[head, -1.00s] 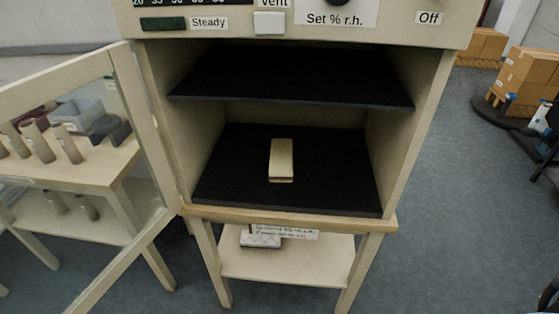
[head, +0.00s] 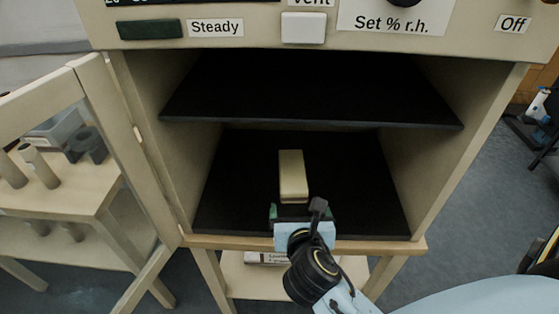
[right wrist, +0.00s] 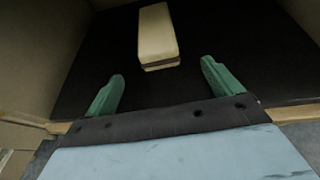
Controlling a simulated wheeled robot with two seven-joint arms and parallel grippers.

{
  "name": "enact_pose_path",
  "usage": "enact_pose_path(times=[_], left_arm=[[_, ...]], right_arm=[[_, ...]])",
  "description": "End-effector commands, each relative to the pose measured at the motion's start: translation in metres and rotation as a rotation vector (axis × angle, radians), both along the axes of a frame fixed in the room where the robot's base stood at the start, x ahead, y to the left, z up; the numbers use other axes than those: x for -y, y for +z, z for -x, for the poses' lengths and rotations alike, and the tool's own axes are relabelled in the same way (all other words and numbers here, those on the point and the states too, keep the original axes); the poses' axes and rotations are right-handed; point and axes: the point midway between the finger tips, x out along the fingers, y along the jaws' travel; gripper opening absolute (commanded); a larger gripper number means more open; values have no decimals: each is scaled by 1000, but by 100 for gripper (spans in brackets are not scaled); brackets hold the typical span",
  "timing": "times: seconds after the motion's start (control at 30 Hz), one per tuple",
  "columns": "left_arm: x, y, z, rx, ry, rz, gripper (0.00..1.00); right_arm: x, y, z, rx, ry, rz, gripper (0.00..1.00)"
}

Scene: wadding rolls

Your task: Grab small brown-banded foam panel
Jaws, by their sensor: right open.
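The small foam panel (head: 293,174) is a cream block with a brown band low on its near end. It lies on the black lower shelf (head: 240,190) inside the open cabinet. It also shows in the right wrist view (right wrist: 157,35), just beyond the fingertips and between their lines. My right gripper (head: 302,210) is at the cabinet's front edge, close in front of the panel's near end. Its green fingers (right wrist: 161,80) are spread apart with nothing between them. My left gripper is not in view.
A black upper shelf (head: 310,90) hangs above the panel. The cabinet's side walls and wooden front sill (head: 215,242) frame the opening. The glazed door (head: 125,150) stands open at left. Black shelf surface is free on both sides of the panel.

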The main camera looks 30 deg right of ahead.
Motion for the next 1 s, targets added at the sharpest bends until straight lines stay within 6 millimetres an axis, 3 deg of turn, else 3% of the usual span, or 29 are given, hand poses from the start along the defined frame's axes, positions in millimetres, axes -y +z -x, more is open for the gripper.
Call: enact_pose_path(times=[0.1,0.3,0.4,0.67,0.83,1.0], left_arm=[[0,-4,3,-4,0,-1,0],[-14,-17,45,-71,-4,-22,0],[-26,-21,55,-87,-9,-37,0],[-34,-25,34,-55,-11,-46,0],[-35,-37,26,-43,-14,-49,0],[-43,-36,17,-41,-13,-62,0]], right_arm=[[5,-5,-10,0,-2,4,91],[22,-21,-43,1,-1,4,91],[28,-27,-56,2,0,3,91],[36,-34,-73,2,-1,0,91],[44,-45,-96,2,-1,-2,91],[52,-51,-110,0,1,0,91]])
